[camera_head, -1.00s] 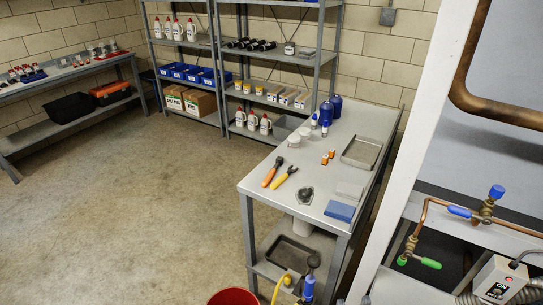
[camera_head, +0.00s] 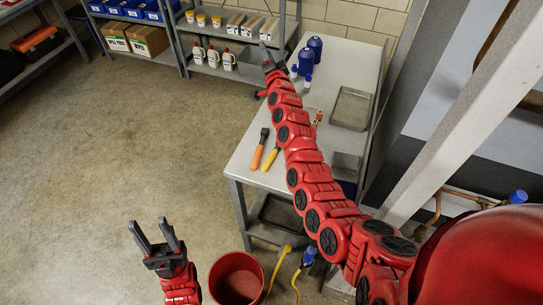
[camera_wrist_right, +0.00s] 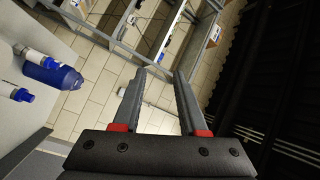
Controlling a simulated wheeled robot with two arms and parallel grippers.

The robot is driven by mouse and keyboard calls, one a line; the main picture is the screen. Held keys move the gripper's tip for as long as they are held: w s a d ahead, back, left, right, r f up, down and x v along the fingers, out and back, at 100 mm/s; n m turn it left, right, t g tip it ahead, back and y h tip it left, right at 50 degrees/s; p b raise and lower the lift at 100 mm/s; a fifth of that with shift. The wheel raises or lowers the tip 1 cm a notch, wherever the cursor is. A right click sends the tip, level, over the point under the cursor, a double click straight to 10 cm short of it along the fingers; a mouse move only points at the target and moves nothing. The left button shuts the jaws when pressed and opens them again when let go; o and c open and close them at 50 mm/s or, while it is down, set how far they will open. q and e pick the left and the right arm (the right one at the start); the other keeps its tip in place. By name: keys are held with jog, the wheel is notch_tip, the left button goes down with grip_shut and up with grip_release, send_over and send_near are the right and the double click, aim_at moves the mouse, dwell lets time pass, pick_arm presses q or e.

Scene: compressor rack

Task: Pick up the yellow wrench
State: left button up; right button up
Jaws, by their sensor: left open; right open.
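The yellow wrench (camera_head: 269,159) lies on the grey workbench (camera_head: 243,159). Its yellow handle shows, and its head end is hidden behind my right arm. An orange-handled tool (camera_head: 259,150) lies just to its left. My right arm stretches over the bench, with my right gripper (camera_head: 265,50) far beyond the wrench, near the bench's far left corner. In the right wrist view my right gripper (camera_wrist_right: 160,90) is open and empty, and no wrench shows there. My left gripper (camera_head: 154,232) is open and empty over the floor, left of and in front of the bench.
Blue bottles (camera_head: 314,48) stand at the bench's far end; a bottle also shows in the right wrist view (camera_wrist_right: 50,72). A metal tray (camera_head: 351,108) lies at the bench's right. A red bucket (camera_head: 237,279) stands beside my left gripper. Shelves (camera_head: 235,70) stand behind; floor at left is clear.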

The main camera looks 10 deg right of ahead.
jog(key=w+a+r+n+g+y, duration=0.25)
jog(key=a+r+g+y, duration=0.2)
jog(key=a, duration=0.45)
jog(key=n+g+h, duration=0.2)
jog(key=g+h, duration=0.3)
jog(key=g, duration=1)
send_over(271, 155)
notch_tip(271, 155, down, 8)
jog(key=shift+t, duration=0.25)
jog(key=f+p, duration=0.1)
jog(key=f, duration=0.2)
jog(key=f+p, duration=0.1)
jog(key=f, duration=0.3)
jog(key=f+p, duration=0.1)
jog(key=f, duration=0.3)
jog(key=shift+w+d+f+p, duration=0.15)
jog(key=shift+w+d+p, duration=0.1)
jog(key=shift+p, duration=0.15)
jog(key=f, duration=0.1)
jog(key=f+p, duration=0.1)
jog(key=f, duration=0.1)
jog(key=f+p, duration=0.1)
jog(key=f, duration=0.1)
jog(key=shift+s+a, duration=0.3)
jog(key=shift+s, duration=0.05)
jog(key=shift+d+f, duration=0.1)
jog(key=shift+f, duration=0.3)
